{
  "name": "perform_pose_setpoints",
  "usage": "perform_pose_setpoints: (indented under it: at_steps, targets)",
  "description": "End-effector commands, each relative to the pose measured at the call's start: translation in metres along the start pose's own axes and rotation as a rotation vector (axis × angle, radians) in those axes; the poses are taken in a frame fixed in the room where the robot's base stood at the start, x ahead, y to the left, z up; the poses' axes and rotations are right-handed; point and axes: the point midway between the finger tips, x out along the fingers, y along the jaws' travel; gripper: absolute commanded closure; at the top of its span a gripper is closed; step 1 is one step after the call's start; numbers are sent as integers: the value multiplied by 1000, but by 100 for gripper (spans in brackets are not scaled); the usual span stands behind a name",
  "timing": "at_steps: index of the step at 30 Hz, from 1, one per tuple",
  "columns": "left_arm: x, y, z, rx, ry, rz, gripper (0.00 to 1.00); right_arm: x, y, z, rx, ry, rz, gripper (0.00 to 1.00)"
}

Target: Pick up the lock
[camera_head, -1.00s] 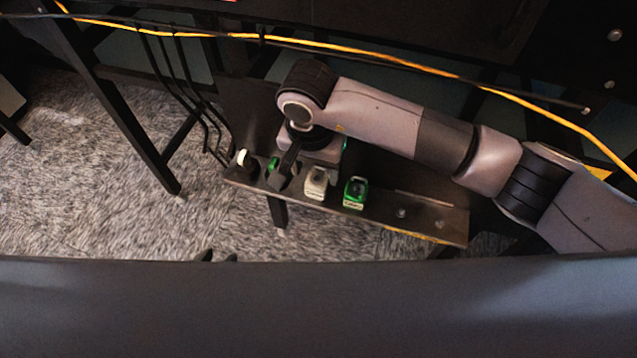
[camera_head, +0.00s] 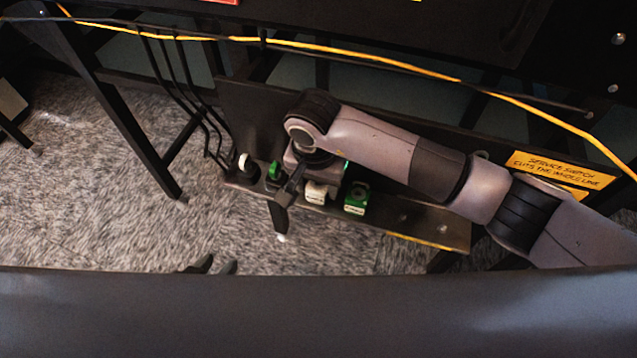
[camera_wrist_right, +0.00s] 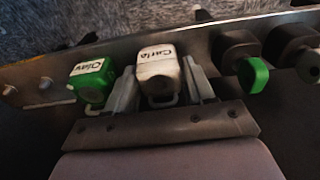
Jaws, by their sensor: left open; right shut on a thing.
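A white lock labelled "Carla" (camera_wrist_right: 160,72) is between the two fingers of my right gripper (camera_wrist_right: 162,84) in the right wrist view. The gripper is shut on it, and the lock is still at the dark metal rail (camera_wrist_right: 215,38). In the head view the white lock (camera_head: 316,193) shows just below my right gripper (camera_head: 312,178), which partly covers it. A green lock with a white label (camera_wrist_right: 92,80) is beside it, apart from the fingers; it also shows in the head view (camera_head: 357,198). My left gripper (camera_head: 208,266) shows only dark fingertips above the grey foreground edge, apart and empty.
A green knob (camera_wrist_right: 254,75) and dark round fittings (camera_wrist_right: 290,42) are on the rail's other side. A white round knob (camera_head: 243,161) is at the rail's left end. A yellow sign (camera_head: 560,172) and a yellow cable (camera_head: 350,52) are above. Carpet is open at left.

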Motion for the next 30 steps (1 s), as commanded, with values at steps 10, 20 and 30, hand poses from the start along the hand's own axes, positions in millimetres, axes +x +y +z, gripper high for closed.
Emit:
perform_pose_setpoints:
  at_steps: [10, 20, 30]
  targets:
    - [-3, 0, -4, 0, 0, 0, 57, -32, 0, -5, -1, 5, -3, 82]
    - [-5, 0, -7, 0, -1, 0, 57, -44, 0, 69, -9, 0, -2, 82]
    - [-5, 0, -7, 0, -1, 0, 57, -54, 0, 152, -4, -1, -1, 82]
